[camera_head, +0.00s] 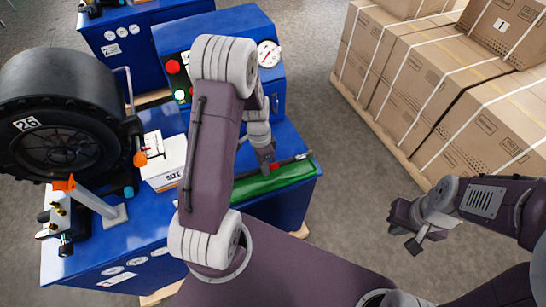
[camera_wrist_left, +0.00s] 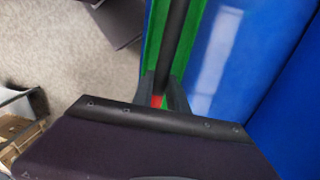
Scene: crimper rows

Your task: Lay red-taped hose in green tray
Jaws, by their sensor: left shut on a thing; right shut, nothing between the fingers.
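The black hose with a red tape band (camera_head: 275,166) lies lengthwise along the green tray (camera_head: 262,187) on the blue workbench. My left gripper (camera_head: 267,166) points down at the tray and is shut on the hose at the red tape. In the left wrist view the hose (camera_wrist_left: 176,40) runs between the tray's green sides (camera_wrist_left: 154,40), with red showing between the fingertips (camera_wrist_left: 162,98). I cannot tell whether the hose touches the tray floor. My left arm hides part of the bench. My right gripper (camera_head: 408,232) is shut and empty, off to the right above the floor.
A large black tire (camera_head: 62,120) and a white box marked SIZE (camera_head: 168,160) are on the left of the bench. A blue machine with a gauge (camera_head: 269,54) stands behind my left arm. Strapped cartons (camera_head: 435,85) fill the upper right. Floor between is clear.

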